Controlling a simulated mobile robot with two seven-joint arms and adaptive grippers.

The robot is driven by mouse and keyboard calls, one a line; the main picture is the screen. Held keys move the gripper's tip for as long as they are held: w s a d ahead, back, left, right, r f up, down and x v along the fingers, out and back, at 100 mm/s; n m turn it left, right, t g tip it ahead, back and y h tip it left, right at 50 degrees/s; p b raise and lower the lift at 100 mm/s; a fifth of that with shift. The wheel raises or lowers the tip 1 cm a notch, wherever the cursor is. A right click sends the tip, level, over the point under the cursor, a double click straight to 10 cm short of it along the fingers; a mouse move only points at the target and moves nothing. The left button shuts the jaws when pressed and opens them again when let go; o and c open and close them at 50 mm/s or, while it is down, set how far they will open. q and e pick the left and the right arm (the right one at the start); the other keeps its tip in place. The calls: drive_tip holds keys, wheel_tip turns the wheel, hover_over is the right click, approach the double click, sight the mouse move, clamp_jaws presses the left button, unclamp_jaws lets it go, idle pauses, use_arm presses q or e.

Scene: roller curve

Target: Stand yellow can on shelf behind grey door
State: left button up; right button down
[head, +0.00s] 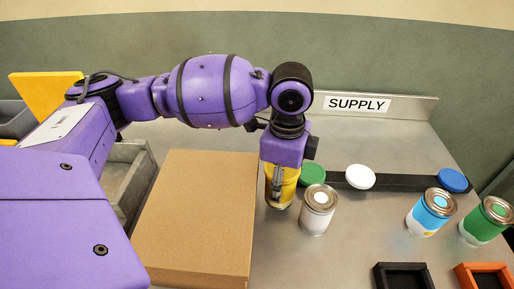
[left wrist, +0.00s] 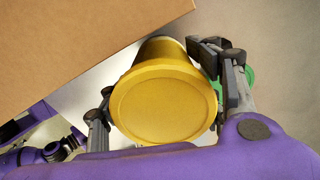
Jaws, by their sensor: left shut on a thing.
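The yellow can (head: 282,187) stands on the metal counter, between the cardboard box and a white can. My left gripper (head: 279,178) comes down over it from above and is shut on it. In the left wrist view the yellow can (left wrist: 164,98) fills the middle, its round lid facing the camera, with a finger of the left gripper (left wrist: 163,92) on each side. The grey door and its shelf do not show in these views. My right gripper is not in view.
A cardboard box (head: 195,220) is close left of the can. A white can (head: 318,207) stands close right. Blue (head: 431,212) and green (head: 487,221) cans stand further right. A dark rail (head: 395,182) with green, white and blue discs lies behind. Black (head: 403,276) and orange (head: 484,275) trays lie at front right.

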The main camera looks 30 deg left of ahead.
use_arm(q)
drive_tip(key=shift+f, duration=1.65)
drive_tip(key=o, duration=1.3)
drive_tip(key=shift+f, duration=0.1)
